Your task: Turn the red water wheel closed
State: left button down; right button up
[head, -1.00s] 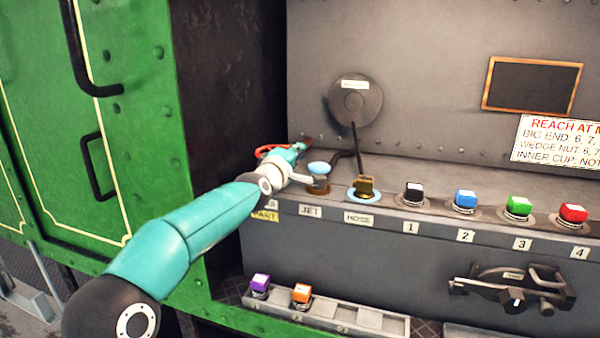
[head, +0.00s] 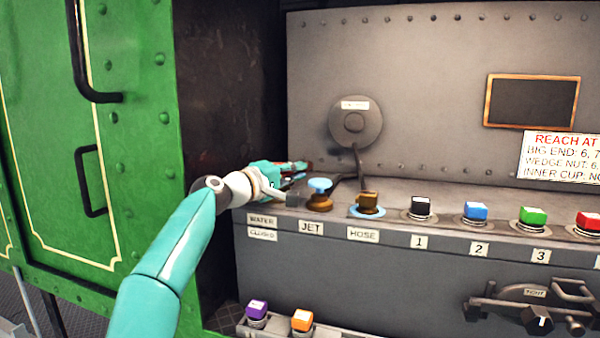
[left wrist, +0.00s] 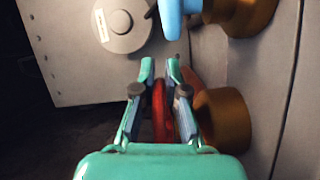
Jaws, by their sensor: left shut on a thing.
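The red water wheel (left wrist: 160,112) shows edge-on in the left wrist view, between the two fingers of my left gripper (left wrist: 160,72). The fingers are shut on its rim. A brown-gold fitting (left wrist: 222,120) stands right beside the wheel. In the head view my left gripper (head: 285,168) reaches in above the ledge at the left, and the arm and gripper hide most of the wheel. The WATER label (head: 262,219) is on the ledge front, with a white plate (head: 262,234) under it that seems to read CLOSED. My right gripper is not in view.
The blue-topped JET valve (head: 320,190) stands close to the right of my gripper. The HOSE fitting (head: 367,203) and several coloured square knobs (head: 476,213) follow along the ledge (head: 400,238). The green cab side (head: 130,150) bounds the left.

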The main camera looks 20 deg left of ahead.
pick_arm(q)
jog(key=shift+a+f, duration=0.15)
jog(key=shift+f, duration=0.1)
jog(key=c, duration=1.2)
grip_release()
jog(key=shift+a, duration=0.1)
jog(key=shift+c, duration=0.2)
jog(key=shift+r, duration=0.15)
jog(key=shift+s+r, duration=0.1)
jog(key=shift+s, duration=0.15)
jog(key=shift+s+a, duration=0.2)
jog(key=shift+s, duration=0.2)
jog(key=v, duration=1)
jog(key=shift+s+a, duration=0.15)
jog(key=shift+s, duration=0.1)
